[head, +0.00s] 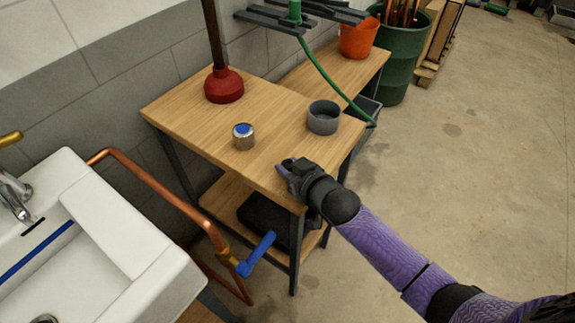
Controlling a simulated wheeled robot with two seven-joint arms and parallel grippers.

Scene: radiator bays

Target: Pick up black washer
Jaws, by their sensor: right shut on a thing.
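My right gripper (287,166) is at the front edge of the wooden workbench top (185,112), low over it or touching it; I cannot tell which. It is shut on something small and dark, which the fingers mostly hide. I take this to be the black washer, as no loose washer shows elsewhere on the bench. My left gripper is not in view.
A dark grey cylinder (323,122) and a small metal can with a blue top (243,136) stand near my gripper. A red plunger (224,87) stands behind. A white sink (120,240) and copper pipe (155,185) are left.

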